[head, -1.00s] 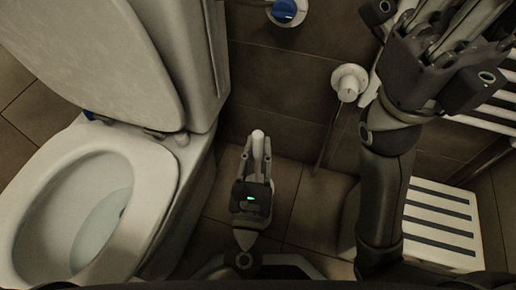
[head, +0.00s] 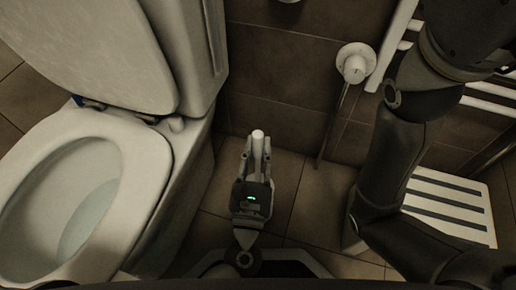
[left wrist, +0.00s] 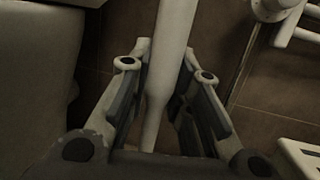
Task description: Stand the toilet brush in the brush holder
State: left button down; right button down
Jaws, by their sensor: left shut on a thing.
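The toilet brush shows as a white, rounded handle (head: 258,143), seen nearly from above between the toilet and the wall. My left gripper (head: 257,160) is shut on this handle, with a finger on either side. In the left wrist view the pale handle (left wrist: 173,45) runs down between the two fingers (left wrist: 166,68) of my left gripper. The brush head is hidden below the gripper. I cannot make out the brush holder; the gripper may cover it. My right arm crosses the right of the head view, and its gripper is outside the picture.
The toilet (head: 140,190) with its raised lid stands close on the left. A white wall fitting (head: 354,64) with a thin pipe is at the tiled wall. A slatted white stool (head: 450,205) and a white rail rack are on the right. Some floor between is clear.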

pick_arm(q)
jog(key=c, duration=1.2)
grip_release()
jog(key=shift+c, duration=0.2)
jog(key=shift+s, duration=0.1)
jog(key=v, duration=1.1)
jog(key=shift+s+f, duration=0.15)
jog(key=shift+s, duration=0.25)
